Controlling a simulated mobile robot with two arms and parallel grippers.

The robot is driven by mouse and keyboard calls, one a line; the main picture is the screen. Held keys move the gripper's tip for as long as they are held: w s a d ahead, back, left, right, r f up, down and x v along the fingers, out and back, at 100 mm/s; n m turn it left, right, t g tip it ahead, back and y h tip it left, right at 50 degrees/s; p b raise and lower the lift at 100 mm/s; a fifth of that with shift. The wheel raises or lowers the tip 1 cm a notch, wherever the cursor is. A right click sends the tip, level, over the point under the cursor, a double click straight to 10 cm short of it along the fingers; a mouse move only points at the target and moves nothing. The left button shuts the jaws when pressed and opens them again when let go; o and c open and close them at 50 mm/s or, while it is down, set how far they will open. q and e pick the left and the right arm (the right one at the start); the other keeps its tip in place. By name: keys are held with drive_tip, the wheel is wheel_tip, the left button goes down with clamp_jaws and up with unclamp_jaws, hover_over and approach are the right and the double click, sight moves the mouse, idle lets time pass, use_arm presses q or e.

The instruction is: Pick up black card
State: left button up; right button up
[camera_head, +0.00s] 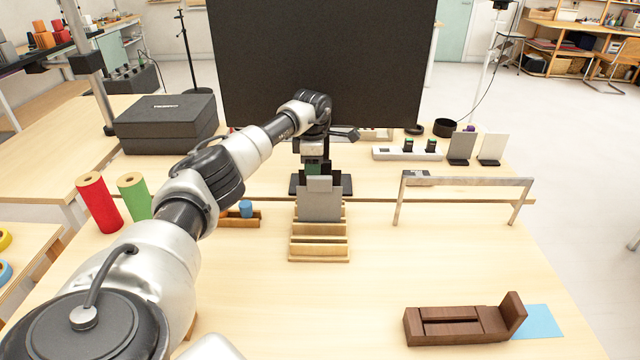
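A wooden slotted rack (320,242) stands on the near table at the centre. A grey card (319,206) stands upright in its rear part. My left gripper (319,180) points down at the top edge of this grey card. Its fingers are small and partly hidden, so I cannot tell whether they are open or shut on the card. Any card behind the grey one is hidden. My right gripper is out of view.
A large black monitor (320,60) rises behind the rack. A low metal bar frame (468,182) stands to the right. Red (100,205) and green (134,195) rolls stand left. A brown wooden holder (450,328) lies front right. The table's front middle is clear.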

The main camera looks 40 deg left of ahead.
use_arm(q)
clamp_jaws()
